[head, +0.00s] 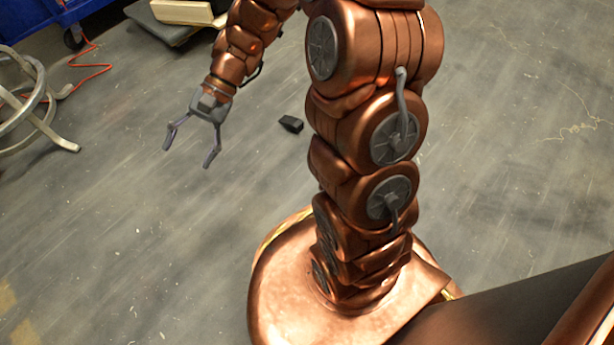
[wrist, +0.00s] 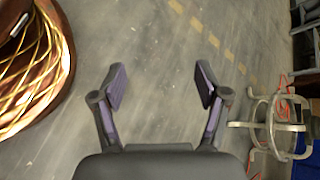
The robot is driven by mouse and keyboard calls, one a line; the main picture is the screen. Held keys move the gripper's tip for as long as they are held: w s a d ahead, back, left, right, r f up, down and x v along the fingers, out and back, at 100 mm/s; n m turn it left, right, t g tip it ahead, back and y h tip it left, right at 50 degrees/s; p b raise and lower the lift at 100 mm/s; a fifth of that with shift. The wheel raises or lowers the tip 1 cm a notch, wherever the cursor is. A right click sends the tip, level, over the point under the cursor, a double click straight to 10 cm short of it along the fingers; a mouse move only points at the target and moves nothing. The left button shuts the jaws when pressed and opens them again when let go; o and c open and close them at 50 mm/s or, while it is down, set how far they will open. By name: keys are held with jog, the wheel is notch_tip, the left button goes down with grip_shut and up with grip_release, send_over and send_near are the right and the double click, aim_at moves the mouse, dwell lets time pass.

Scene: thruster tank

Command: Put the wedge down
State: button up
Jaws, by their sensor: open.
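The wedge (head: 291,124) is a small black block lying on the grey floor in the head view, to the right of my gripper and left of my arm's column. My gripper (head: 190,152) is open and empty, its two fingers spread apart. It is apart from the wedge and appears to be above the floor. In the wrist view my gripper (wrist: 162,90) shows its two dark fingers wide apart with only bare floor between them. The wedge does not show in the wrist view.
A metal stool-like frame (head: 38,105) stands at the left, with an orange cable (head: 92,58) behind it. It also shows at the right of the wrist view (wrist: 278,128). A blue cart (head: 35,18) is at the back left. The floor around my gripper is clear.

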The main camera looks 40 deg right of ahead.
jog(key=s+d+r+n+h, duration=0.1)
jog(key=s+d+n+h, duration=0.2)
jog(key=s, duration=0.7)
jog(key=s+d+r+n+h, duration=0.2)
jog(key=s+d+n+h, duration=0.2)
jog(key=s+d+h, duration=0.3)
jog(key=s+d, duration=0.3)
jog(key=shift+s+d+h, duration=0.3)
jog(key=shift+s+h, duration=0.1)
jog(key=shift+r, duration=0.1)
